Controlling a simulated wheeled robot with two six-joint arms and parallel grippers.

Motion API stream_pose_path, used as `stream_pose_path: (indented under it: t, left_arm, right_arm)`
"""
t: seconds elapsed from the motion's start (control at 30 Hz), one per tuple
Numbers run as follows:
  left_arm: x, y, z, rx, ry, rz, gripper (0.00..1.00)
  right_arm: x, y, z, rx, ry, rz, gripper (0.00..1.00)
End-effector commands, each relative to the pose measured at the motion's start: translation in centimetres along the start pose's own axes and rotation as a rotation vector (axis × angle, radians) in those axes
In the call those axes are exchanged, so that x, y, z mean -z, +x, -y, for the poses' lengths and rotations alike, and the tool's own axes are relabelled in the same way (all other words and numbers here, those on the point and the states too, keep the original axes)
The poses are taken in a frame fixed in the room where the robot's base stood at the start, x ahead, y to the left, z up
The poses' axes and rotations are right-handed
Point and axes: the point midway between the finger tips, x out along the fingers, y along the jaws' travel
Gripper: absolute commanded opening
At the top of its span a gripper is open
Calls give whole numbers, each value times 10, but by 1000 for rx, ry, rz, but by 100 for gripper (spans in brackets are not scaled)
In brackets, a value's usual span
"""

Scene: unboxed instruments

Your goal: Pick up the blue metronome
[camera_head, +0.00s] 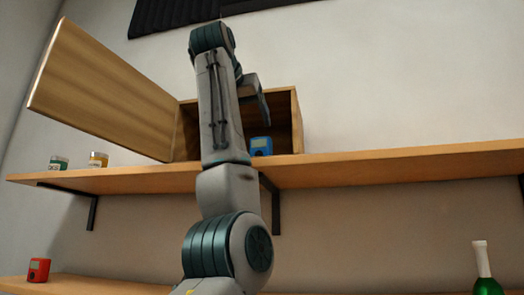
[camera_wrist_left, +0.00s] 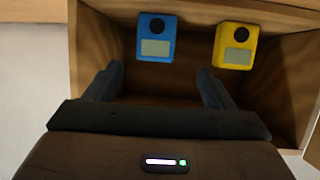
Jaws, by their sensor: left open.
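The blue metronome (camera_head: 261,146) stands inside an open wooden box on the upper shelf, near the box's front. In the left wrist view the blue metronome (camera_wrist_left: 156,38) lies beyond my fingertips, roughly between their lines, with its grey screen and dark dial showing. My left gripper (camera_wrist_left: 160,74) is open and empty, with its fingers pointing into the box, apart from the metronome. In the head view my left gripper (camera_head: 264,108) is at the box opening, above the metronome; my arm hides part of the box. My right gripper is out of view.
The wooden box (camera_head: 297,122) has its door (camera_head: 105,90) swung open to the left. A yellow device (camera_wrist_left: 235,46) stands right of the blue one. Jars (camera_head: 98,160) stand on the upper shelf (camera_head: 400,166); a red device (camera_head: 38,270) and green bottle (camera_head: 488,287) are lower.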

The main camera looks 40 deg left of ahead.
Motion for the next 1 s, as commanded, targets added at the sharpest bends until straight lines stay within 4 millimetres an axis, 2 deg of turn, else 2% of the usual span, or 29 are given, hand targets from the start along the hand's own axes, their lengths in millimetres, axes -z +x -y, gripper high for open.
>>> stream_pose_path:
  t: [0.1, 0.4, 0.63, 0.9, 1.0]
  left_arm:
    - [2, 15, 0, 1, 1, 3, 76]
    - [2, 38, 0, 0, 1, 3, 76]
    - [2, 45, -1, 1, 1, 2, 76]
    - [10, 70, -5, 2, 2, 4, 76]
    - [8, 82, -5, 2, 1, 4, 76]
  right_arm:
    - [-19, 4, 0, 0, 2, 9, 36]
    - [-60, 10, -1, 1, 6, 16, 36]
    - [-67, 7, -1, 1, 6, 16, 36]
    - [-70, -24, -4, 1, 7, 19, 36]
    - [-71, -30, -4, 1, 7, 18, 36]
